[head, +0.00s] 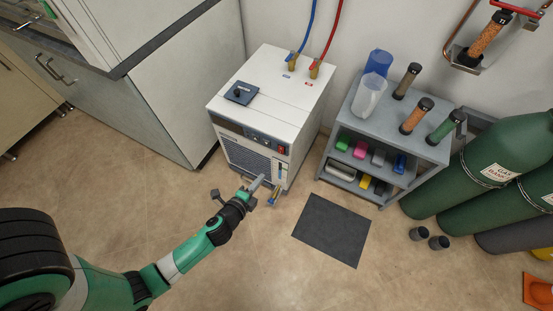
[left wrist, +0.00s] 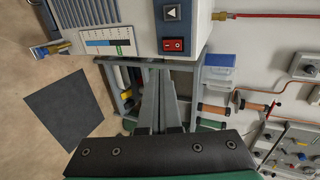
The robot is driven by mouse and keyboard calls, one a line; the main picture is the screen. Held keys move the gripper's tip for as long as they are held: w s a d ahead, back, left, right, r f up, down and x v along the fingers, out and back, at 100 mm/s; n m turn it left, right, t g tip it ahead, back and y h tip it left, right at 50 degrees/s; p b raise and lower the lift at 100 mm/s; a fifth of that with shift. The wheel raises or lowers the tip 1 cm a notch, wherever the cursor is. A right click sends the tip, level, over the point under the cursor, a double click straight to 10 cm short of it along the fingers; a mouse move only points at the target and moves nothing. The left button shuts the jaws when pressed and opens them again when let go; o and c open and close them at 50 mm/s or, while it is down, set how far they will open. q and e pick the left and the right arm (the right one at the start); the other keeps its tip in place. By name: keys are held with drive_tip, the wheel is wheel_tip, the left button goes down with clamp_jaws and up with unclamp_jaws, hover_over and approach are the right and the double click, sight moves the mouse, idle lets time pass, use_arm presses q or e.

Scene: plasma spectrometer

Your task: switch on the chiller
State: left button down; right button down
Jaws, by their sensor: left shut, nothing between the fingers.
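The chiller (head: 260,120) is a white box on the floor with a blue and a red hose on top. Its front has a dark control strip and a grille. A red rocker switch (head: 282,149) sits at the right end of the strip. In the left wrist view the red switch (left wrist: 173,45) shows with a white mark, beside a button with a triangle. My left gripper (head: 258,185) is shut and empty in front of the chiller's lower front, apart from the switch; its fingers (left wrist: 160,90) show below the switch in the left wrist view. My right gripper is not in view.
A grey shelf cart (head: 392,120) with jugs, cartridges and coloured boxes stands right of the chiller. A dark mat (head: 333,230) lies on open floor. A brass drain valve (head: 273,196) sticks out low on the chiller's front.

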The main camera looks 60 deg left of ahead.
use_arm(q)
drive_tip(key=b, duration=0.4)
approach(281, 150)
wheel_tip(281, 150, down, 5)
drive_tip(key=w, duration=0.1)
drive_tip(key=shift+w+a+r, duration=0.1)
drive_tip(key=shift+w+a, duration=0.65)
drive_tip(key=shift+w, duration=0.2)
drive_tip(key=shift+w+a, duration=0.75)
drive_tip(key=shift+w, duration=0.25)
